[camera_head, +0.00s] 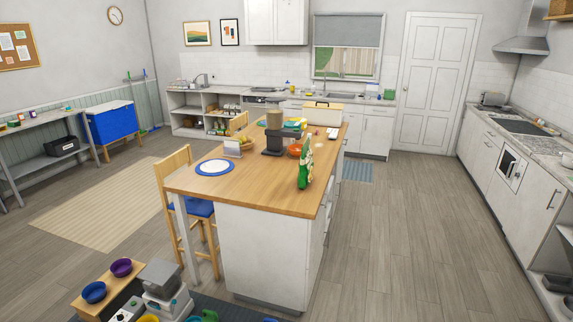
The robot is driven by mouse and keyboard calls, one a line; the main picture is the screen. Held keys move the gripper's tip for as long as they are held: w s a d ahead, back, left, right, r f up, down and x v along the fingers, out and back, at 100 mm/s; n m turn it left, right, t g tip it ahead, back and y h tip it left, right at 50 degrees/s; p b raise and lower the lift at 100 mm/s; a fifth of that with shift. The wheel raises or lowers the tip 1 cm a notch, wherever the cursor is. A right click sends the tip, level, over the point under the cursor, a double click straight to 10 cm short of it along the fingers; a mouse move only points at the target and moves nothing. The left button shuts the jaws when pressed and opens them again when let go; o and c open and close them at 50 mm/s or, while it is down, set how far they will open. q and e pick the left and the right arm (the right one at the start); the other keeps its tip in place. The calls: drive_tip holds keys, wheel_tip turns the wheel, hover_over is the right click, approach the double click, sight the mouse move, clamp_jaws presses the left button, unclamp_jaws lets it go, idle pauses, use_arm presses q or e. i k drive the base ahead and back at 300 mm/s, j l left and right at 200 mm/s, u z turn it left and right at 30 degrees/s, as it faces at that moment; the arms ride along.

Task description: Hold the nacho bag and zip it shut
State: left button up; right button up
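A green bag with white and some red on it (305,167), which looks like the nacho bag, stands upright near the right edge of the wooden island top (245,192). It is small in the view, and I cannot tell whether its top is open or closed. Neither of my grippers shows in the head view, and nothing is seen touching the bag.
A stool (200,210) stands at left. A low bench with bowls (122,267) is in front. Floor right of the island is clear.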

sight(306, 164)
drive_tip(key=i+l, duration=0.1)
drive_tip(key=i, duration=0.4)
drive_tip(key=i+l, duration=0.1)
drive_tip(key=i, duration=0.35)
drive_tip(key=i+l, duration=0.1)
drive_tip(key=i, duration=0.4)
